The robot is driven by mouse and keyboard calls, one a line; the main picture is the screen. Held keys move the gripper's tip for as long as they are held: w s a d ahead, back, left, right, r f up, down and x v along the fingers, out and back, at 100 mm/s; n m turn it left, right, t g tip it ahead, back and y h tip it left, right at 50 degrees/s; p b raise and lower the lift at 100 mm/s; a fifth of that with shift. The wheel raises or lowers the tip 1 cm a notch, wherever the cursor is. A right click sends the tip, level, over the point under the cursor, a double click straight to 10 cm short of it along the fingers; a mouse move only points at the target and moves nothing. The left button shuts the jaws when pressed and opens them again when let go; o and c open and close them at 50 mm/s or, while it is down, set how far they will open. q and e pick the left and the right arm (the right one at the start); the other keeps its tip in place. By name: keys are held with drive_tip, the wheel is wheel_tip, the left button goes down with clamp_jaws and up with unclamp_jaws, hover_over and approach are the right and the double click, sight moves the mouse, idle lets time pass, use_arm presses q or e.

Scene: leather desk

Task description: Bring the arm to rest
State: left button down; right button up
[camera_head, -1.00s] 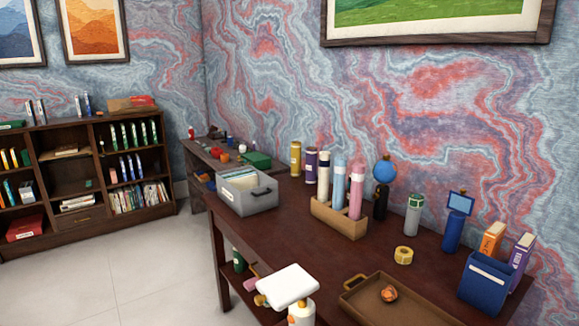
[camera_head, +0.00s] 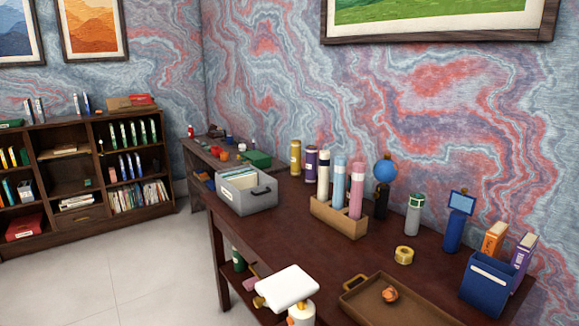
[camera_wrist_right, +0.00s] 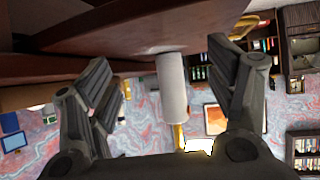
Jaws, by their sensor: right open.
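My right gripper (camera_wrist_right: 165,105) shows in the right wrist view, with its two dark finger assemblies spread wide apart. It is open, and I see nothing held between the fingers. A pale grey cylinder (camera_wrist_right: 172,88) appears between the fingers in that view, beyond them; I cannot tell what it is. The dark underside and edge of a wooden desk are above the fingers there. Neither gripper shows in the head view, and my left gripper is not seen at all.
The dark wooden desk (camera_head: 290,215) bears a grey file box (camera_head: 246,197), a tube holder (camera_head: 338,218), a brown tray (camera_head: 362,306), a tape roll (camera_head: 404,254) and a blue box (camera_head: 488,285). A bookshelf (camera_head: 85,175) stands far left. The floor (camera_head: 130,260) between is clear.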

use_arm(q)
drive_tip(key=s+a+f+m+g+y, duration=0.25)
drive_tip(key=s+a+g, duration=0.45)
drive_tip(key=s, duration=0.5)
use_arm(e)
drive_tip(key=s+d+f+m+g+h, duration=0.2)
drive_tip(key=s+d+g, duration=0.2)
drive_tip(key=s, duration=0.3)
drive_tip(key=s+d+f+m+g+h, duration=0.1)
drive_tip(key=s+d+g+h, duration=0.2)
drive_tip(key=s, duration=0.4)
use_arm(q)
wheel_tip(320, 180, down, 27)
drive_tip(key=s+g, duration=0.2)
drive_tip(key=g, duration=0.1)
use_arm(e)
wheel_tip(320, 180, down, 26)
drive_tip(key=s+g, duration=0.2)
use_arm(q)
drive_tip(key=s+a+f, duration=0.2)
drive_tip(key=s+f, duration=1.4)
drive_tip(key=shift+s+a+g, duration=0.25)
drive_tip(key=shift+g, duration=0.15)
use_arm(e)
drive_tip(key=s+d+f, duration=0.2)
drive_tip(key=s+f, duration=0.6)
drive_tip(key=s+d+f, duration=0.2)
drive_tip(key=s+f, duration=0.6)
drive_tip(key=shift+s+f+g, duration=0.35)
drive_tip(key=shift+f+g, duration=0.05)
